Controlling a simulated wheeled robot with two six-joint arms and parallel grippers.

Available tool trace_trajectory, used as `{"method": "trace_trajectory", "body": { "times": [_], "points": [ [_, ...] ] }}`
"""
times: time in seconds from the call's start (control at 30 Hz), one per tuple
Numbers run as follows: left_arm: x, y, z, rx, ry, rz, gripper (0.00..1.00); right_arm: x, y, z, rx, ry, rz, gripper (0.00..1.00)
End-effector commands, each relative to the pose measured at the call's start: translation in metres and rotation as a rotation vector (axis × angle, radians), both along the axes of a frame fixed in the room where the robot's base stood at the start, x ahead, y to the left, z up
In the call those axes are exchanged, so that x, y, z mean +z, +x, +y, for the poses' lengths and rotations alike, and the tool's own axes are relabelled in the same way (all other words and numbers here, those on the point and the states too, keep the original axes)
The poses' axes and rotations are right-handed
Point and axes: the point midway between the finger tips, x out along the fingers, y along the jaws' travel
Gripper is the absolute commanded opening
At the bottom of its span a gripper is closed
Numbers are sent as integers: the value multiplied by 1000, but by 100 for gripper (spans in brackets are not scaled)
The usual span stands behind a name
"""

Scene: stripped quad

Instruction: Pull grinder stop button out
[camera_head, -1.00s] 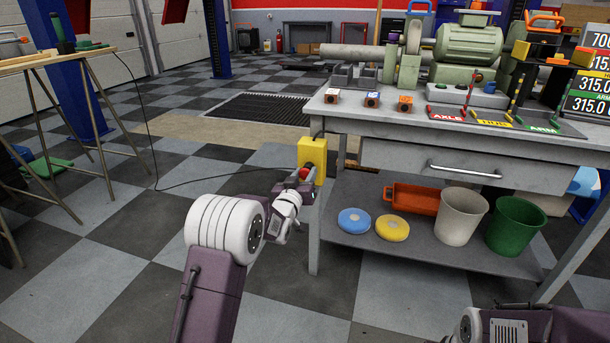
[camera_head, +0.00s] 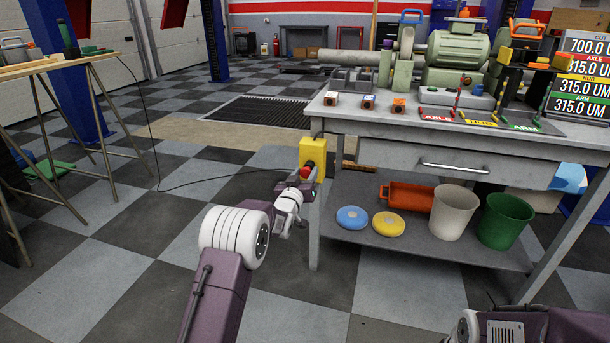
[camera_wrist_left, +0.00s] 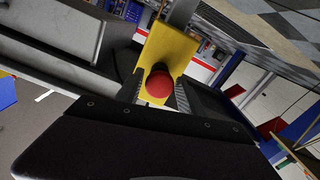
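The grinder stop button (camera_head: 305,172) is a red knob on the front of a yellow box (camera_head: 313,150) at the left end of the workbench. My left gripper (camera_head: 303,184) is at the button, pointing at the box. In the left wrist view the red button (camera_wrist_left: 160,83) sits between the two dark fingers (camera_wrist_left: 158,94), with the yellow box (camera_wrist_left: 168,50) behind it. The fingers stand apart, one on each side of the button; whether they touch it is hard to tell. My right gripper is out of view; only part of that arm shows at bottom right.
The grey workbench (camera_head: 385,122) carries the green grinder (camera_head: 455,50), small cubes and coloured trays. Its lower shelf (camera_head: 350,200) holds blue and yellow discs, an orange tray and two buckets.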

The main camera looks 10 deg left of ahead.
Motion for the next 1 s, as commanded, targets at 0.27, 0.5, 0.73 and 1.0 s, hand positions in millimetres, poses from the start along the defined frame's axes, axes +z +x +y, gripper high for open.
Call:
{"method": "trace_trajectory", "body": {
  "times": [0.27,0.5,0.73,1.0],
  "points": [
    [0,0,0,0,0,-1,57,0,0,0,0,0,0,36],
    [4,-17,1,1,-1,2,57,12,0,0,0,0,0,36],
    [-9,-60,2,1,0,-3,57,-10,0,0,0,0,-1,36],
    [-2,-90,4,0,0,-1,57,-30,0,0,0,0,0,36]
  ]
}}
